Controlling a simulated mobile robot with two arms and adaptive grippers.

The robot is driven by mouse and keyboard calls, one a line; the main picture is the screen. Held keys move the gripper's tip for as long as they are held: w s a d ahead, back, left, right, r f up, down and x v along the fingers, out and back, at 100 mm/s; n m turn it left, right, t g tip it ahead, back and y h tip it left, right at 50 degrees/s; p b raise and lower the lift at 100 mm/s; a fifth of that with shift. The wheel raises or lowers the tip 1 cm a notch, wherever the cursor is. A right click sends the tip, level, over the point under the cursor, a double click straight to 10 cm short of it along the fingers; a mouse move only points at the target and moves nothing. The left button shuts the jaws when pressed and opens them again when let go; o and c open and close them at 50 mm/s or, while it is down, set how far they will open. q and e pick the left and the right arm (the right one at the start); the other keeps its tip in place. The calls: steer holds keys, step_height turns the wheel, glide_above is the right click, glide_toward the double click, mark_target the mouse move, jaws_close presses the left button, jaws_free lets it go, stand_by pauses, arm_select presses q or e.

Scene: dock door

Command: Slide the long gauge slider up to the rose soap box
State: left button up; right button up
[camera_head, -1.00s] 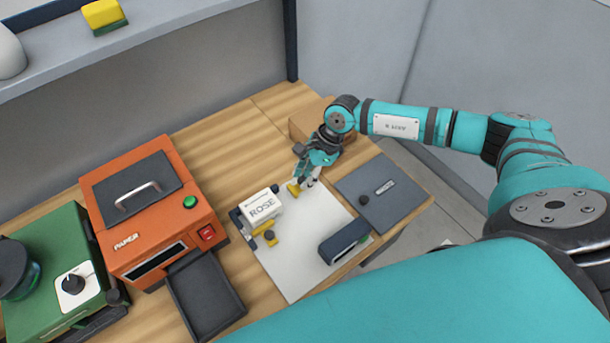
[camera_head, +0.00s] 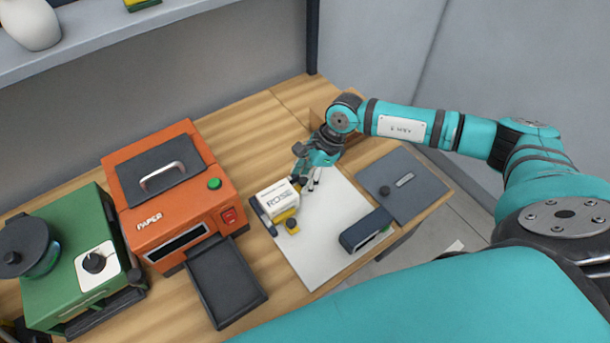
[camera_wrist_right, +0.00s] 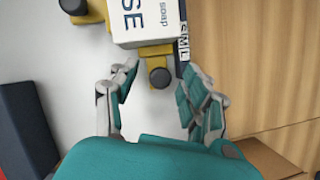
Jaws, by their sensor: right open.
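The white rose soap box (camera_head: 272,197), with yellow on its lower part, sits against the dark corner gauge (camera_head: 263,217). In the right wrist view the box (camera_wrist_right: 146,20) shows next to the gauge's S, M, L strip (camera_wrist_right: 184,42). A yellow slider with a dark knob (camera_wrist_right: 159,76), which I take for the long gauge slider, lies along the box's edge with no clear gap. A second yellow slider (camera_head: 291,225) is at another box side. My right gripper (camera_wrist_right: 157,88) is open, with its fingers apart on both sides of the first knob. My left gripper is out of view.
The gauge stands on a pale sheet (camera_head: 325,255). A dark stapler-like block (camera_head: 366,230) and a grey plate (camera_head: 420,190) lie to the right. An orange paper machine (camera_head: 190,215) with a dark tray (camera_head: 228,285) is at left, beside a green machine (camera_head: 75,240).

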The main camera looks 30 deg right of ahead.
steer(key=shift+d+r, duration=0.15)
steer(key=shift+d, duration=0.05)
steer(key=v, duration=1.1)
steer(key=shift+r, duration=0.35)
steer(key=shift+s+a+f, duration=0.1)
